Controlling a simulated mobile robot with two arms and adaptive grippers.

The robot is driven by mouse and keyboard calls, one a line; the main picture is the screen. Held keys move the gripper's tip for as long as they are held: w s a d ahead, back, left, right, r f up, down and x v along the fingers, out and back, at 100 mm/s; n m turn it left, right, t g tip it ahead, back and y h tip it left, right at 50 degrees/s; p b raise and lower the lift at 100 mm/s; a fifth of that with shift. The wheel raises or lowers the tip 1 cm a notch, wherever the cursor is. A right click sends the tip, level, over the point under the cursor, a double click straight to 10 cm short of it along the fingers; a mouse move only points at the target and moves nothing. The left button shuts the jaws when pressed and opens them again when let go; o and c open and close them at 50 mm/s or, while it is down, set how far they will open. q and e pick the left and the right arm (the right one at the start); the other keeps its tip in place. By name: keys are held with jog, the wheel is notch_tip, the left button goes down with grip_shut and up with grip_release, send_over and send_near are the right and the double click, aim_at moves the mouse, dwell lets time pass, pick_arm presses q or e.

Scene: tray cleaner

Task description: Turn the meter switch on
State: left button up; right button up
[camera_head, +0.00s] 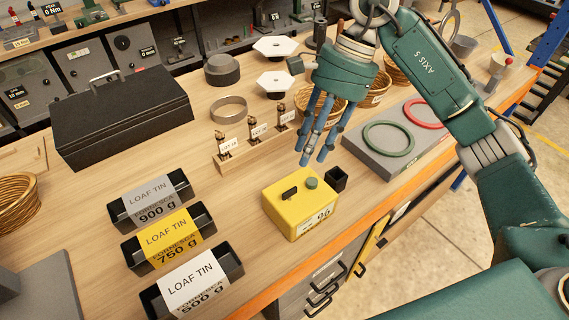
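The meter is a yellow box (300,204) on the wooden bench near its front edge. On its top are a small black switch (290,193) and a round green knob (312,183). A white label with a "%" sign is on its front face. I cannot tell the switch's setting. My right gripper (316,160) points down, above and behind the meter. Its blue fingers are straight, with gaps between them, and hold nothing. It appears apart from the meter. My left gripper is not in view.
A small black cup (336,179) stands beside the meter. A grey board (365,165) with green and red rings lies to the right. A wooden rack (258,148) of labelled items stands behind. Several loaf tins (168,238) are left. A black case (122,117) lies farther back.

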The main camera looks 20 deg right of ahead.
aim_at(291, 191)
jog(key=p+x, duration=0.1)
jog(key=x, duration=0.3)
jog(key=p+x, duration=0.2)
jog(key=x, duration=0.1)
jog(key=shift+s+a+f, duration=0.25)
jog(key=shift+w+a+f+p, duration=0.15)
jog(key=shift+f+p, duration=0.1)
jog(key=shift+f, duration=0.25)
jog(key=shift+a+f+p, duration=0.2)
jog(key=shift+f+p, duration=0.05)
jog(key=shift+f, duration=0.25)
jog(key=shift+a+f, duration=0.1)
jog(key=shift+f, duration=0.25)
jog(key=shift+c, duration=0.8)
grip_shut()
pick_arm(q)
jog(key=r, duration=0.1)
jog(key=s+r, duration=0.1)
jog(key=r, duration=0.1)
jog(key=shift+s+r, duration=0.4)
